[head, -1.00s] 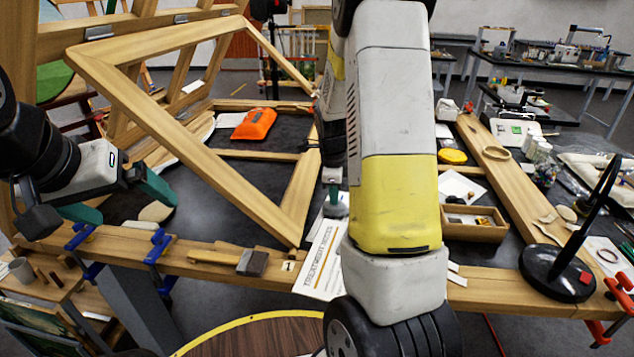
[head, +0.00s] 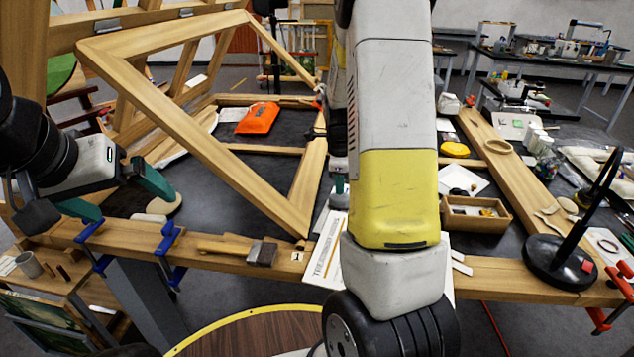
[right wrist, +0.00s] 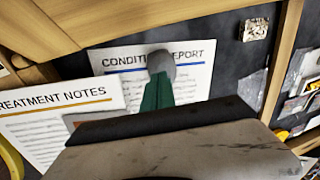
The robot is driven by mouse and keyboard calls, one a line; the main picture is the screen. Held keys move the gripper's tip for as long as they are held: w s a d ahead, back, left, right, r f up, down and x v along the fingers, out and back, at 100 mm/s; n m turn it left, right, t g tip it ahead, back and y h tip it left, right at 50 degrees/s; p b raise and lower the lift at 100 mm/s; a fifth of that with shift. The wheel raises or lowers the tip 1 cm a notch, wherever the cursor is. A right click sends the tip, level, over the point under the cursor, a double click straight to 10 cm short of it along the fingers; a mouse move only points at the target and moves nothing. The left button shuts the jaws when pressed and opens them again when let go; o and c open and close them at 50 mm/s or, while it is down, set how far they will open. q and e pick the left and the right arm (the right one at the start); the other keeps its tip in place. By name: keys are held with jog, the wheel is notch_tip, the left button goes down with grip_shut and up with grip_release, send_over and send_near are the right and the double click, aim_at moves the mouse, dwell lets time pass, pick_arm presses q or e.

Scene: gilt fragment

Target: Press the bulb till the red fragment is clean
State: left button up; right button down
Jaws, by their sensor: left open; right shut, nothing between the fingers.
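My right gripper (head: 339,192) is mostly hidden behind my own right arm in the head view. In the right wrist view its green fingers (right wrist: 157,92) are shut, over the condition report sheet (right wrist: 195,70). A grey rounded shape (right wrist: 161,63) shows at the fingers' end; I cannot tell whether it is the bulb or a finger pad. A small red piece (head: 587,266), possibly the red fragment, lies on the round black base (head: 545,268) at the right. My left gripper (head: 118,198) is open and empty at the left, above the bench.
A tilted wooden frame (head: 180,110) stands at the left. An orange item (head: 258,117) lies behind it. The treatment notes sheet (head: 327,252) lies at the front. A wooden tray (head: 475,223) sits right of my arm. A mottled piece (right wrist: 255,29) lies beside the report.

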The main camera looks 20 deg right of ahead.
notch_tip(320, 180, up, 11)
jog(key=s+a, duration=0.1)
jog(key=shift+s+f, duration=0.2)
jog(key=shift+s, duration=0.1)
dwell(0.4)
